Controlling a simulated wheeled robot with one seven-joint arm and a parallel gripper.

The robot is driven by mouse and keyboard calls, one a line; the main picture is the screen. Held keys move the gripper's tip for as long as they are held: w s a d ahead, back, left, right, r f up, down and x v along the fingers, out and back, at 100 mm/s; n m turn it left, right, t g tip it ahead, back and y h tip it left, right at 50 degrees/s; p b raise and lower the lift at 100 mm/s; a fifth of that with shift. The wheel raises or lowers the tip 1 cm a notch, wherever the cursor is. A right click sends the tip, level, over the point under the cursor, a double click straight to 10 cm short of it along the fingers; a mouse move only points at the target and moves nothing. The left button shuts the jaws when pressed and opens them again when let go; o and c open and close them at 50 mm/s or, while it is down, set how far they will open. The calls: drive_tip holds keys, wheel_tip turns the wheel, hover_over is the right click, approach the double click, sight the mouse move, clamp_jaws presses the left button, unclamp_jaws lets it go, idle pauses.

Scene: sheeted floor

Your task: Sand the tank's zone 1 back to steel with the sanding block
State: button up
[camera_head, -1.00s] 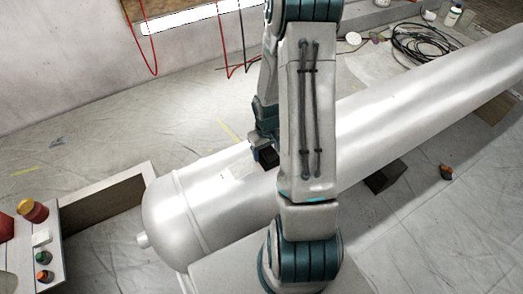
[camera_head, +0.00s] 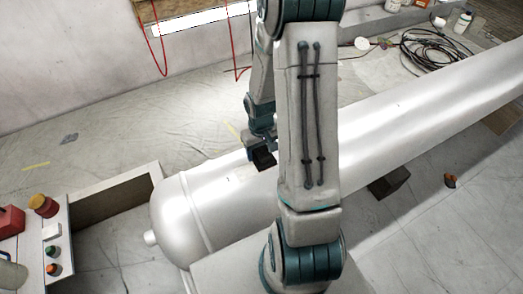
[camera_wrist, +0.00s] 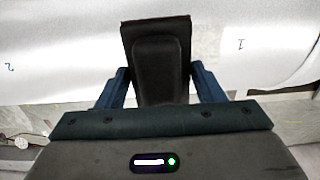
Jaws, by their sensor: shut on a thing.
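The tank (camera_head: 225,205) is a long, pale, shiny cylinder lying on its side, its domed end at the left. My gripper (camera_wrist: 160,82) is shut on the black sanding block (camera_wrist: 156,28), with a blue finger on each side of it. In the head view the block (camera_head: 264,160) is at the upper side of the tank; I cannot tell whether it touches. In the wrist view a small "1" mark (camera_wrist: 240,44) is right of the block and a "2" mark (camera_wrist: 9,67) is at the far left. My arm hides part of the tank.
A panel with buttons and a red-and-yellow item (camera_head: 42,206) stands at the left. An open-topped box (camera_head: 115,195) is beside the tank's end. Coiled cables (camera_head: 432,48) and bottles (camera_head: 463,22) lie at the back right. A dark block (camera_head: 390,183) supports the tank.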

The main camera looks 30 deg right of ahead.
drive_tip(key=shift+r+p, duration=0.65)
drive_tip(key=shift+r, duration=0.6)
drive_tip(key=shift+f, duration=0.15)
